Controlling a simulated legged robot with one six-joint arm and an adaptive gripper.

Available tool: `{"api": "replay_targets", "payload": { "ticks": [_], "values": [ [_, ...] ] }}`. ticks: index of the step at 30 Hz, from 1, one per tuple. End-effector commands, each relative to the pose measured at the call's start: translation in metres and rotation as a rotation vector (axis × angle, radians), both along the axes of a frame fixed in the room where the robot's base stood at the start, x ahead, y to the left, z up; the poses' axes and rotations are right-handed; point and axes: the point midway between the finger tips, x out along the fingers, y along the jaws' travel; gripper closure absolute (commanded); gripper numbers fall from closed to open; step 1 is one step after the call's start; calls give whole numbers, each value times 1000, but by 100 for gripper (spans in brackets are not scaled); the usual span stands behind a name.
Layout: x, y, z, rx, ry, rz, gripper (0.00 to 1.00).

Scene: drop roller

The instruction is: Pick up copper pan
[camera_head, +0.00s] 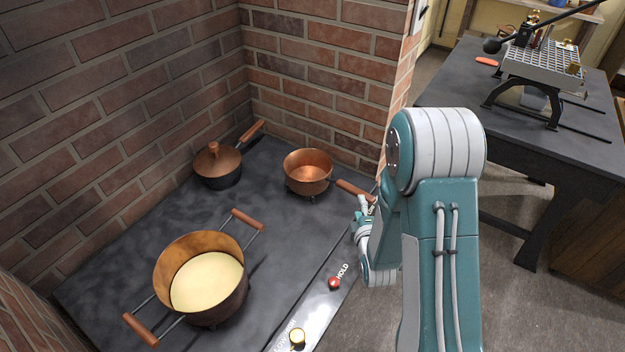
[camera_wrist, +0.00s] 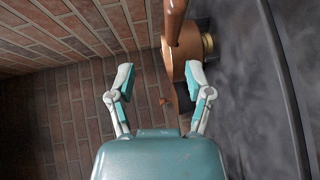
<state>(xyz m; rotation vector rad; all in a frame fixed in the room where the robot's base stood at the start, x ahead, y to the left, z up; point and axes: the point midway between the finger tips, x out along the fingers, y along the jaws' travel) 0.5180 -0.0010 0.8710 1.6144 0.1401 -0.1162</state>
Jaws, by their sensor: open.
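The copper pan (camera_head: 308,172) stands on the dark counter near the brick corner in the head view. Its wood-coloured handle (camera_head: 355,190) points right and toward the front edge. My gripper (camera_head: 363,207) is by the handle's outer end, partly hidden by my arm. In the wrist view my gripper (camera_wrist: 160,80) has its two fingers spread, with nothing held between them. A copper-coloured body (camera_wrist: 182,55), which looks like the pan, shows at the right finger, partly hidden by it. I cannot tell whether the finger touches it.
A lidded pot (camera_head: 218,178) stands left of the pan, by the wall. A large two-handled pot with pale yellow contents (camera_head: 208,282) stands at front left. Brick walls close off the back and left. A red HOLD button (camera_head: 334,282) and brass knob (camera_head: 297,337) line the front edge.

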Motion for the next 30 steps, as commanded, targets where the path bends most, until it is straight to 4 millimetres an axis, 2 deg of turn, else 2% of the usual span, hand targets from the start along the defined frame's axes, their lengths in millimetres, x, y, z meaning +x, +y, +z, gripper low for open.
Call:
{"api": "replay_targets", "payload": {
  "ticks": [1,3,8,18,23,30],
  "values": [
    [-4,0,-10,-32,-16,6,34],
    [-7,0,-16,-73,-45,11,34],
    [-9,-1,-21,-119,-82,16,34],
    [38,1,-25,-121,-86,17,34],
    [50,2,-26,-121,-86,17,34],
    [85,6,-33,-120,-85,16,34]
  ]
}}
